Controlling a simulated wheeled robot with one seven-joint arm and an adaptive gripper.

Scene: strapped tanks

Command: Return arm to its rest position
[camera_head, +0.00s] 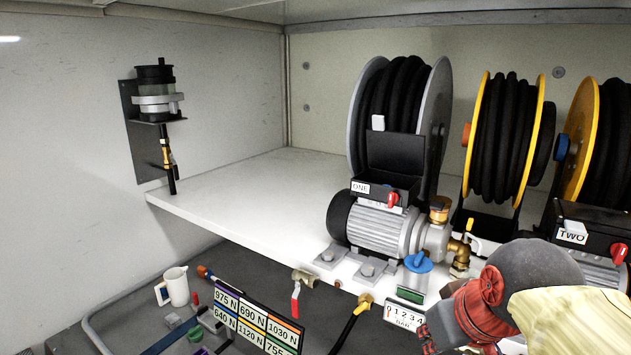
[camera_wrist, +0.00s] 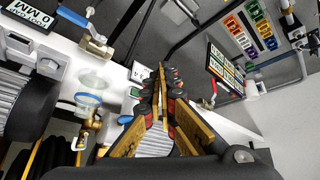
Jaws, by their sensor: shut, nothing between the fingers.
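My gripper (camera_head: 432,335) is at the lower right of the head view, at the end of my arm, in front of the shelf's front edge.
The white shelf (camera_head: 235,185) carries several hose reels, including a grey one (camera_head: 440,100). A digit counter (camera_head: 404,314) and a red-handled valve (camera_head: 297,293) are close by. Below are a label board (camera_head: 240,322) and a white mug (camera_head: 175,287). The shelf's left part is clear.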

